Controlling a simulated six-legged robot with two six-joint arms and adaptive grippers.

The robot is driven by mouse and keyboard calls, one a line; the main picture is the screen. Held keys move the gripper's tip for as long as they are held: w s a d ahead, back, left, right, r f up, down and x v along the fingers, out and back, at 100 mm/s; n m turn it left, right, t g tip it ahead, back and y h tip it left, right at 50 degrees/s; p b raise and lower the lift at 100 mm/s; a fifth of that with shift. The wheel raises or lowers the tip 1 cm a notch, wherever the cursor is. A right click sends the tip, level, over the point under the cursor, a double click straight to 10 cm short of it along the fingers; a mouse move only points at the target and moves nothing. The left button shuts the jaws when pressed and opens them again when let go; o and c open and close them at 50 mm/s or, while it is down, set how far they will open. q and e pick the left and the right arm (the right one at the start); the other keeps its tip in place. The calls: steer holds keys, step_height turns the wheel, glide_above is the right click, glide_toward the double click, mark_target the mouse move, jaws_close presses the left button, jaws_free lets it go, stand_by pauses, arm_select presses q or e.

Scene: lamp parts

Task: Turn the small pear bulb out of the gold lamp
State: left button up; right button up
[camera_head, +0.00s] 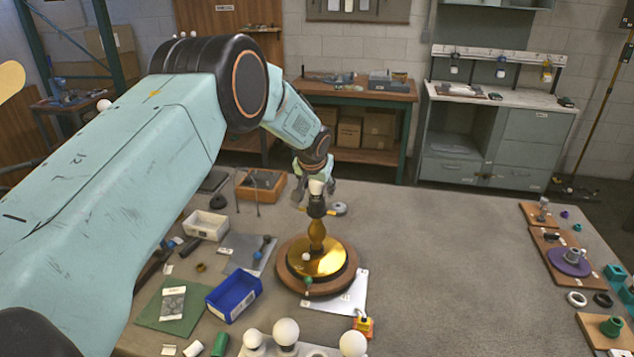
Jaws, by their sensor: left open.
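The gold lamp (317,262) stands upright on a round wooden base near the middle of the table. A small white bulb (316,187) sits at its top, in a dark socket (316,206). My left arm reaches in from the left, and my left gripper (316,190) is at the top of the lamp, around or just behind the bulb. Its fingers are open. They are small here, and I cannot tell whether they touch the bulb. My right gripper is not in view.
A blue bin (233,294) and a white bin (206,225) stand left of the lamp. Several round white bulbs (286,332) stand at the front edge. Wooden boards with parts (569,262) lie at the right. The table between lamp and boards is clear.

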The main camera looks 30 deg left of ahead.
arm_select(q)
steer(key=shift+r+p, duration=0.1)
steer(key=shift+p, duration=0.25)
steer(key=shift+m+h, duration=0.5)
steer(key=shift+m, duration=0.5)
steer(key=shift+f+m+h+b, duration=0.2)
steer(key=shift+m+h+b, duration=0.35)
steer(key=shift+b, duration=0.8)
steer(key=shift+r+m+h+b, duration=0.1)
steer(key=shift+m+h+b, duration=0.45)
steer(key=shift+m+b, duration=1.8)
steer(key=shift+n+b, duration=0.85)
steer(key=shift+n, duration=0.05)
steer(key=shift+c, duration=0.4)
